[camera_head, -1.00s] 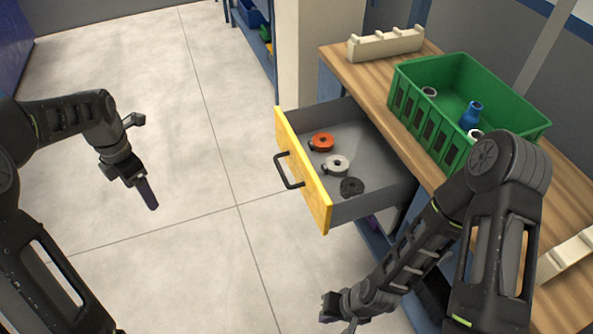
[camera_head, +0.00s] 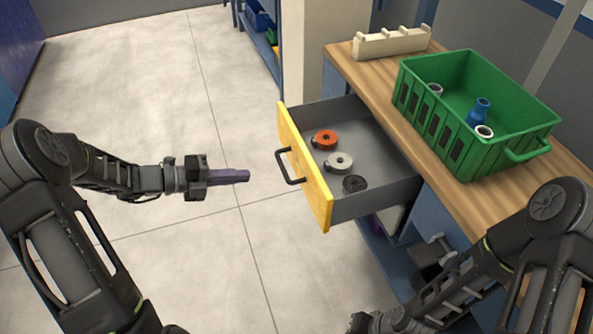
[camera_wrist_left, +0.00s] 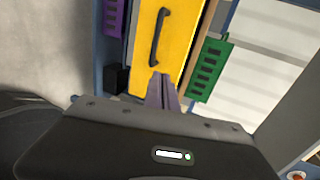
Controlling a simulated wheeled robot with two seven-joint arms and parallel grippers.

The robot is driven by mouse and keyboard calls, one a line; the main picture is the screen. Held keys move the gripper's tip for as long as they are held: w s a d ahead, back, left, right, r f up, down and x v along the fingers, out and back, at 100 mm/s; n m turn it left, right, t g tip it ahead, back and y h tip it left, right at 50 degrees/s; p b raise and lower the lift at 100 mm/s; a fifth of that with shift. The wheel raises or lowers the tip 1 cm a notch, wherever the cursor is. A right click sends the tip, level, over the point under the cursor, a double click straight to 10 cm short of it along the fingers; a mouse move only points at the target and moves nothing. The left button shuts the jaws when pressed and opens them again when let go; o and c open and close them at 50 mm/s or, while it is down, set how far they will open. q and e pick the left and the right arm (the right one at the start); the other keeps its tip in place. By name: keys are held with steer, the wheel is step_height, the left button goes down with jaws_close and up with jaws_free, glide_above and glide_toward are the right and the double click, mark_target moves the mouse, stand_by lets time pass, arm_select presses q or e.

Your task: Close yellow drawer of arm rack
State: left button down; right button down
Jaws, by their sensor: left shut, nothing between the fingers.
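The yellow drawer (camera_head: 305,166) is pulled well out from the wooden-topped bench, with its black handle (camera_head: 287,167) facing left. Inside its grey tray lie an orange ring part (camera_head: 325,139), a white ring part (camera_head: 339,163) and a black ring part (camera_head: 355,184). My left gripper (camera_head: 240,176) is shut and empty, its purple fingers pointing at the drawer front from the left, with a gap to the handle. In the left wrist view the fingers (camera_wrist_left: 161,92) show below the yellow front (camera_wrist_left: 181,42) and its handle (camera_wrist_left: 158,38). My right arm is at the lower right; its fingertips are unclear.
A green crate (camera_head: 519,150) with a blue part (camera_head: 479,111) and white pieces stands on the bench top (camera_head: 375,88). A cream notched rack (camera_head: 390,42) is at the back. The floor left of the drawer is clear.

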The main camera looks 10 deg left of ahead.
arm_select(q)
steer(key=shift+d, duration=0.1)
steer(key=b, duration=0.1)
glide_toward(304, 169)
steer(key=x, duration=0.2)
steer(key=f+x, duration=0.1)
steer(key=x, duration=0.2)
steer(key=shift+w, duration=0.1)
steer(key=shift+w+d, duration=0.35)
steer(key=shift+d, duration=0.2)
steer(key=shift+d, duration=0.1)
steer(key=shift+w+d, duration=0.35)
steer(key=shift+d, duration=0.15)
steer(key=w+d, duration=0.4)
steer(key=d, duration=0.2)
steer(key=w+d+p, duration=0.1)
steer(key=w+d, duration=0.3)
steer(key=d, duration=0.2)
steer(key=w+d, duration=0.4)
steer(key=d, duration=0.2)
steer(key=shift+d+p, duration=0.35)
steer(key=shift+p, duration=0.05)
steer(key=shift+d+r, duration=0.15)
steer(key=shift+d, duration=0.05)
